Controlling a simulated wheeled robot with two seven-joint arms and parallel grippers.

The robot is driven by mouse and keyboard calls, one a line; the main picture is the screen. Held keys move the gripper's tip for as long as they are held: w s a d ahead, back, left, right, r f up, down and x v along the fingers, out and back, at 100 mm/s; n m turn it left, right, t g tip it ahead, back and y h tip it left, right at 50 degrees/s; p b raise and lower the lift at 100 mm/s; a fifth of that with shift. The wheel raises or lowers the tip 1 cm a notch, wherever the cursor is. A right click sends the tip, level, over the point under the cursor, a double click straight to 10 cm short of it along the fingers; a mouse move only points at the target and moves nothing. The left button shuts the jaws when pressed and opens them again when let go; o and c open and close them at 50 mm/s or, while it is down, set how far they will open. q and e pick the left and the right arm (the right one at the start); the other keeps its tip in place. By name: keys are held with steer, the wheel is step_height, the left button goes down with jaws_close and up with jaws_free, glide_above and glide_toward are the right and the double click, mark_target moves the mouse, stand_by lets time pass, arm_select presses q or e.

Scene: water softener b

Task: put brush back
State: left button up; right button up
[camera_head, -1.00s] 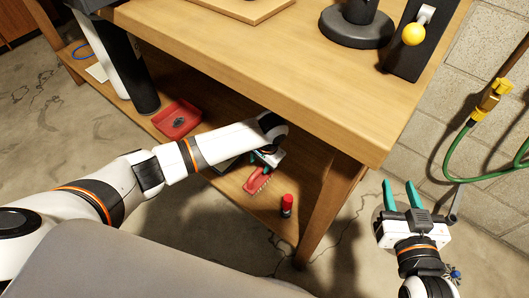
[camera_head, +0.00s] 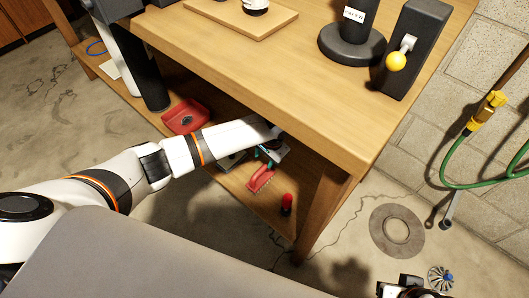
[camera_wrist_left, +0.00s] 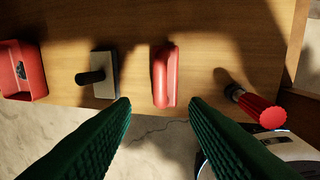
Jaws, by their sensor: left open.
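The red brush (camera_head: 261,180) lies on the lower shelf of the wooden bench, near its front edge; pale bristles show along one side. My left gripper (camera_head: 266,155) is under the bench top, open and empty, just behind the brush in the head view. In the left wrist view the brush (camera_wrist_left: 165,76) lies ahead between the two spread green fingers, apart from both. My right arm's end (camera_head: 404,289) shows only at the bottom edge, its fingers out of sight.
On the lower shelf (camera_head: 236,188) stand a red tray (camera_head: 186,117), a grey block with a black handle (camera_wrist_left: 103,75) and a red-capped cylinder (camera_head: 287,203). The bench top (camera_head: 290,60) hangs over them. A bench leg (camera_head: 322,212) stands at the right.

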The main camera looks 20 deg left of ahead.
arm_select(q)
steer(key=s+d+m+h, duration=0.1)
steer(key=s+d+h, duration=0.3)
steer(key=s+d, duration=0.7)
steer(key=s+a+r+n+t+y, duration=0.1)
steer(key=s+a+r, duration=0.2)
steer(key=s+a, duration=0.3)
steer(key=s+a+r+n+t, duration=0.1)
steer(key=s+a+r, duration=0.3)
steer(key=s+a, duration=0.3)
steer(key=s, duration=0.2)
steer(key=shift+s+r+n+t+y, duration=0.2)
steer(key=shift+s+n+t+y, duration=0.1)
steer(key=shift+n+t+y, duration=0.1)
